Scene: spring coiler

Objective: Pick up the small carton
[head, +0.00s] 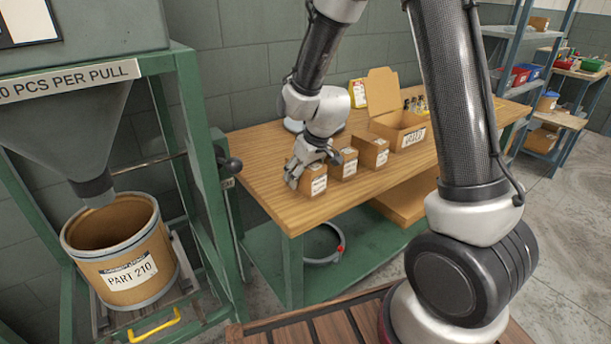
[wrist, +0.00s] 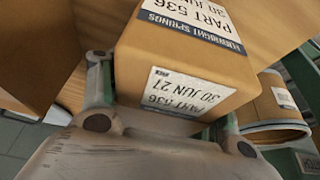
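The small carton (head: 313,181) is a brown box with a white label. It stands at the near left end of a row of cartons on the wooden bench. My gripper (head: 314,166) is at this carton from above, with a finger on either side of it. In the wrist view the carton (wrist: 185,65) fills the space between the fingers, and its labels read PART 536 and 30 JUN 27. The left finger (wrist: 100,80) lies along its side. The right finger is mostly hidden behind the carton. Whether both fingers press on it cannot be told.
Two similar cartons (head: 344,162) (head: 374,152) stand close to the right on the bench (head: 262,166). An open box (head: 398,126) and a yellow container (head: 358,93) are behind. A drum (head: 122,258) labelled PART 210 stands under a hopper at left.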

